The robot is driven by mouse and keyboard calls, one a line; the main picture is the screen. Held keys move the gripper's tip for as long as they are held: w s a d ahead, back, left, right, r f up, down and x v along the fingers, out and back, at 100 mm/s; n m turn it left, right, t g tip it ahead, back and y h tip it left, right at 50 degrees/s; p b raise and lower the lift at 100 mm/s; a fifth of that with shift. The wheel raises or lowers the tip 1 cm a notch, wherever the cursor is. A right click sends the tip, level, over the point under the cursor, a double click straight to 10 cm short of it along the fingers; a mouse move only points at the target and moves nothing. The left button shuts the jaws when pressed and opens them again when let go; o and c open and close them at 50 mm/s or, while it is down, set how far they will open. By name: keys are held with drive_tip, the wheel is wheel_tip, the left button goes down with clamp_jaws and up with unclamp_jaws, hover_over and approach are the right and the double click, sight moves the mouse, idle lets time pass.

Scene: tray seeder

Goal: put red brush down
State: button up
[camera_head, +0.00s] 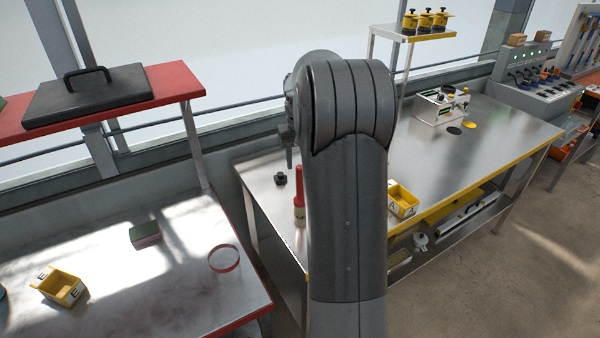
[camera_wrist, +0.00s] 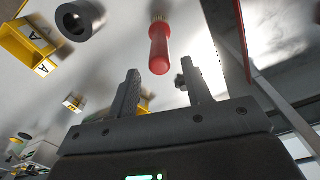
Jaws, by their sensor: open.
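The red brush (camera_head: 299,198) stands upright near the left end of the steel table (camera_head: 455,150), handle up. In the wrist view the red brush (camera_wrist: 159,48) shows its round handle end toward me and tan bristles at the far end. My gripper (camera_wrist: 160,70) is open, its two fingers apart on either side of the line to the handle end; nothing is held between them. In the head view only part of my gripper (camera_head: 289,157) shows, above the brush; my arm hides the rest.
A small black object (camera_head: 280,178) stands behind the brush. A yellow bin (camera_head: 402,203) lies to its right, and a black ring-shaped part (camera_wrist: 80,18) shows in the wrist view. The left table holds a red ring (camera_head: 224,268), a green-and-red block (camera_head: 145,236) and another yellow bin (camera_head: 62,288).

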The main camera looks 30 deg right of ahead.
wheel_tip(320, 180, up, 5)
drive_tip(key=shift+r, duration=0.1)
drive_tip(key=shift+s+a+r, duration=0.1)
drive_tip(key=shift+a+r, duration=0.05)
drive_tip(key=shift+r, duration=0.15)
drive_tip(key=s+a+r+n+t, duration=0.1)
drive_tip(key=s+a+r+t, duration=0.15)
drive_tip(key=s+a, duration=0.7)
drive_tip(key=s+a+r+n+t, duration=0.1)
drive_tip(key=s+a+r, duration=0.3)
drive_tip(key=s+a, duration=0.55)
drive_tip(key=s+a+f+t, duration=0.1)
drive_tip(key=s+a+f, duration=0.1)
drive_tip(key=s, duration=0.3)
drive_tip(key=s+a+f+n+t, duration=0.1)
drive_tip(key=s+f, duration=0.1)
drive_tip(key=s, duration=0.3)
drive_tip(key=shift+a, duration=0.35)
